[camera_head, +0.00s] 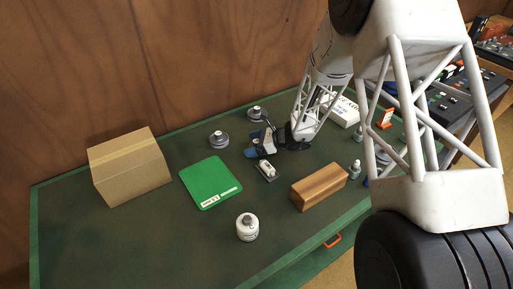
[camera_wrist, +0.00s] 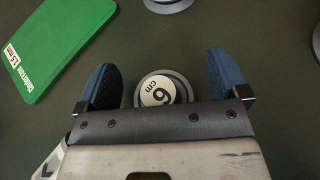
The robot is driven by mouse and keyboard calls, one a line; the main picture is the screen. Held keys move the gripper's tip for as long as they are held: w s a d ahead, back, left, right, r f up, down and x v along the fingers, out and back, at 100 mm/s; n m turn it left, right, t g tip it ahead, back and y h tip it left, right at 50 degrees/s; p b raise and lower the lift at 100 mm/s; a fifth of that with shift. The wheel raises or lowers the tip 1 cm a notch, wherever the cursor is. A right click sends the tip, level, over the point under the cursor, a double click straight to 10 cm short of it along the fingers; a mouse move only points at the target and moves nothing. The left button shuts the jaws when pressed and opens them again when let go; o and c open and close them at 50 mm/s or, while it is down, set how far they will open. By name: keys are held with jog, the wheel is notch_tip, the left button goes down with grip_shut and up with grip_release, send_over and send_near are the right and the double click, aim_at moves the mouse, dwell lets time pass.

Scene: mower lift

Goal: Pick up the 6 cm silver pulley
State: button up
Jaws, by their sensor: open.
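The 6 cm pulley (camera_wrist: 160,92) shows in the wrist view as a round grey disc with a cream label reading "6 cm". It lies between my two blue-padded fingers, partly hidden by the dark gripper body below it. My gripper (camera_wrist: 164,80) is open, with a visible gap between each finger and the pulley. In the head view my gripper (camera_head: 262,143) is low over the middle of the green table, and the pulley there is mostly hidden by the fingers. I cannot tell how far the fingertips are above the table.
Two other silver pulleys (camera_head: 218,140) (camera_head: 255,113) stand behind and left of my gripper. The table's front left is clear.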

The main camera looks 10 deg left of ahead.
aim_at(253, 145)
jog(key=shift+c, duration=0.2)
jog(key=c, duration=1)
jog(key=shift+r, duration=0.1)
jog(key=shift+r, duration=4.9)
